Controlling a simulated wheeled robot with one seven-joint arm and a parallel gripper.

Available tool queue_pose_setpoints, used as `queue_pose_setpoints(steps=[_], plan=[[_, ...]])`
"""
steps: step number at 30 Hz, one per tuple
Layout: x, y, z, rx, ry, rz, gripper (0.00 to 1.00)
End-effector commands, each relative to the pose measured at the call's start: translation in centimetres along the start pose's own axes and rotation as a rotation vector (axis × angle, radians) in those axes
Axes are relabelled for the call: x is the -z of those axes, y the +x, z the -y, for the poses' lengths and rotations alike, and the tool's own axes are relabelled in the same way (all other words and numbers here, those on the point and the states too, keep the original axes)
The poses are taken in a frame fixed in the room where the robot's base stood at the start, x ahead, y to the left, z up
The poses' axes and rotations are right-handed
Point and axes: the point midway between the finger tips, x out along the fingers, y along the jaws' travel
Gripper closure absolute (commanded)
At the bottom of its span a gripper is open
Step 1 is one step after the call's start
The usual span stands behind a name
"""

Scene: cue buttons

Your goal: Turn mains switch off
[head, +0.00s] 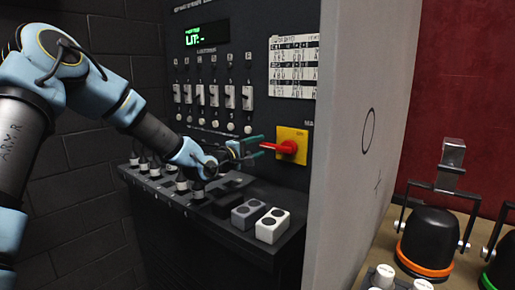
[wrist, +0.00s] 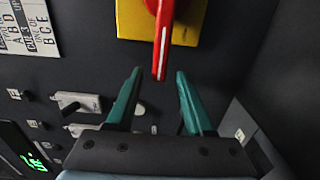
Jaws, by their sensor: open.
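The mains switch is a red rotary handle (head: 282,147) on a yellow plate (head: 297,137) on the dark panel. In the head view the handle lies about level, its tip pointing left. In the wrist view the red handle (wrist: 163,45), with a white line along it, points down from the yellow plate (wrist: 190,22). My gripper (head: 258,147) is open, and its green fingers (wrist: 155,85) are spread on either side of the handle's tip, just short of it in the wrist view. I cannot tell whether a finger touches the handle. Nothing is between the fingers but the tip's end region.
Several small toggle switches (head: 214,96) and a green display (head: 207,35) sit left of the mains switch. Below is a ledge with a white two-button box (head: 272,226). A grey wall (head: 350,130) stands close on the right. A black dome button (head: 428,235) is beyond it.

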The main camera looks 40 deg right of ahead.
Motion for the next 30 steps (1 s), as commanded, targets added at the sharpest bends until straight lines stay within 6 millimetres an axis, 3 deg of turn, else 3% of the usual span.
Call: queue_pose_setpoints(steps=[5,18,30], plan=[[0.1,-1.7,0.2,0.002,0.000,-0.002,0.47],[0.1,-9.6,0.2,0.002,0.001,-0.002,0.47],[0.0,-10.8,0.0,0.000,-0.001,0.000,0.47]])
